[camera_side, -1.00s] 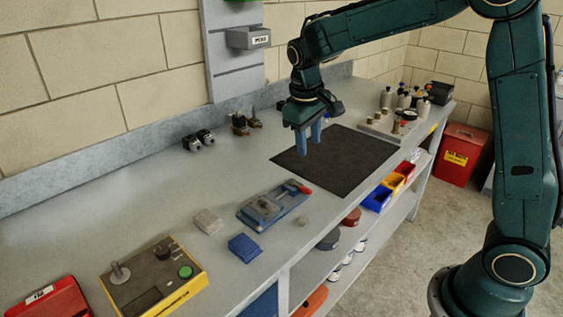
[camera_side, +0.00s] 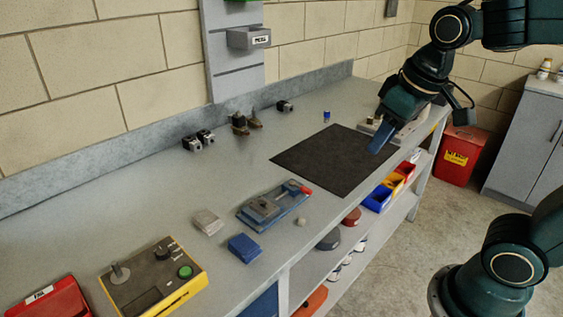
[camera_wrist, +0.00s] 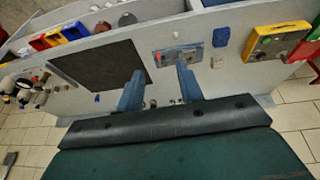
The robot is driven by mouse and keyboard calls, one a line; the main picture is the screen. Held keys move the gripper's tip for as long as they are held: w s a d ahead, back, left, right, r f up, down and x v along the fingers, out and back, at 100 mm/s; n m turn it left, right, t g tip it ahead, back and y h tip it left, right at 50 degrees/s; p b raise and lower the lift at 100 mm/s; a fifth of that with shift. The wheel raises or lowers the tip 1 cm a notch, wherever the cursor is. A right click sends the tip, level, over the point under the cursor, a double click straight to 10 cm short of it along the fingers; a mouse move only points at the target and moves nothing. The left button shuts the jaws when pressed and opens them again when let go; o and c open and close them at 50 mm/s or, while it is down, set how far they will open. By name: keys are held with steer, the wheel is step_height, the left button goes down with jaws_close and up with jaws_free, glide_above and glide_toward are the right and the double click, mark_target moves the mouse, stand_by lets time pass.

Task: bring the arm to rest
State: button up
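My gripper (camera_side: 381,137) hangs over the far right part of the bench in the side view, near the right edge of the dark mat (camera_side: 322,172). Its blue fingers overlap in that view. In the wrist view my gripper (camera_wrist: 158,92) shows two blue fingers held well apart, with nothing between them. The gripper is above the bench and appears clear of it. The dark mat also shows in the wrist view (camera_wrist: 85,72), beyond the left finger.
The bench (camera_side: 160,190) carries a blue fixture (camera_side: 262,208) with a red handle, a blue block (camera_side: 244,247) and a yellow control box (camera_side: 160,283). Several bottles stand in the wrist view (camera_wrist: 22,85). A red bin (camera_side: 459,152) stands on the floor.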

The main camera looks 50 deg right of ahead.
steer(key=s+a+f+t, duration=0.1)
steer(key=s, duration=0.6)
steer(key=shift+a+f+y, duration=0.2)
steer(key=shift+f+y, duration=0.1)
